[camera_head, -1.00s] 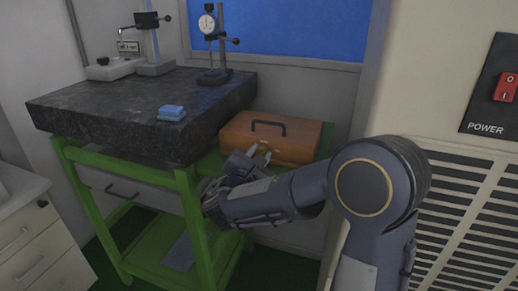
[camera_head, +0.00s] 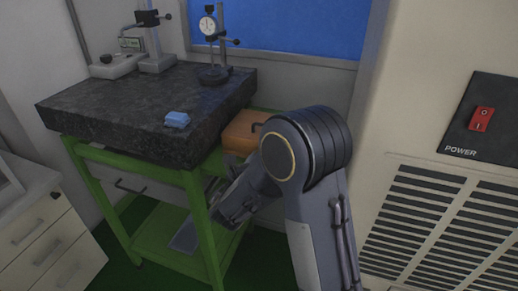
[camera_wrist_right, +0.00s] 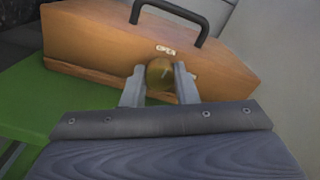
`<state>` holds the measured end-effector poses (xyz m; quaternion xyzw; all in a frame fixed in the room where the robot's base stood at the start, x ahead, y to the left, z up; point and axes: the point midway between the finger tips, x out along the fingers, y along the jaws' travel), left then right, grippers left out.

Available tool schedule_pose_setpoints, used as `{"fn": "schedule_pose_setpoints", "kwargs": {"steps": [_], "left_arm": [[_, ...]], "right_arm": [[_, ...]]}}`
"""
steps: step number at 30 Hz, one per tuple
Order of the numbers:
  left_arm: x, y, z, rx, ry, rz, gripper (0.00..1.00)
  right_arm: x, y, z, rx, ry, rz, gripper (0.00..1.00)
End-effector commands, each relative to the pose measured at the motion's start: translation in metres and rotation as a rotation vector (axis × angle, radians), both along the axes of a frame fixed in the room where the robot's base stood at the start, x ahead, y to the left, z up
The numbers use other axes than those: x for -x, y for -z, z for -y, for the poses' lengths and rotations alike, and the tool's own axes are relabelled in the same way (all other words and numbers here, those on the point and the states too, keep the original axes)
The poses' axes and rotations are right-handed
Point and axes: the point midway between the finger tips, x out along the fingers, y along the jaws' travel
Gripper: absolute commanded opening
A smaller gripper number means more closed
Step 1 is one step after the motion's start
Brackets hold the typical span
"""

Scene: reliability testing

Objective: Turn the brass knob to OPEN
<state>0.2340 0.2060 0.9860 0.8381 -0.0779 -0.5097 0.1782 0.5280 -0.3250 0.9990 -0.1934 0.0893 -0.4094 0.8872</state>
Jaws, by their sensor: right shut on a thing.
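The brass knob (camera_wrist_right: 160,73) is on the front of an orange-brown wooden case (camera_wrist_right: 95,42) with a black handle, in the right wrist view. A small OPEN label (camera_wrist_right: 166,50) sits just above it. My right gripper (camera_wrist_right: 160,78) is shut on the knob, one finger on each side. A short mark shows on the knob's face; I cannot tell exactly where it points. In the head view the case (camera_head: 240,134) is partly hidden behind my right arm, and the knob and gripper fingers are hidden. My left gripper is not in view.
The case stands on a green stand (camera_wrist_right: 38,100) beside a dark granite plate (camera_head: 120,105). The plate carries a blue block (camera_head: 177,119) and gauge stands (camera_head: 211,45). A beige cabinet with a red power switch (camera_head: 482,119) stands at the right.

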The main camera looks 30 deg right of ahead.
Motion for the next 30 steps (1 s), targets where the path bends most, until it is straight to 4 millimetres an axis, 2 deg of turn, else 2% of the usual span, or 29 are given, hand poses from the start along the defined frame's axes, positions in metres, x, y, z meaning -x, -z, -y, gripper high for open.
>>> {"fn": "schedule_pose_setpoints", "kwargs": {"steps": [1,9,27,28,30], "left_arm": [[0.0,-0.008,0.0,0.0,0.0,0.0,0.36],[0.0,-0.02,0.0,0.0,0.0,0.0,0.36],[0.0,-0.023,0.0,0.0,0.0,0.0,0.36],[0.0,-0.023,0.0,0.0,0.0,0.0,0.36],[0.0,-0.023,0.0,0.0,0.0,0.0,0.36]], "right_arm": [[0.0,-0.003,0.0,0.019,0.0,-0.024,0.04],[0.0,-0.001,0.0,0.091,-0.001,-0.109,0.04],[0.0,0.001,0.0,0.114,-0.001,-0.136,0.04],[0.0,0.001,0.0,0.114,-0.001,-0.136,0.29],[0.0,0.001,0.0,0.114,-0.001,-0.136,0.38]]}}
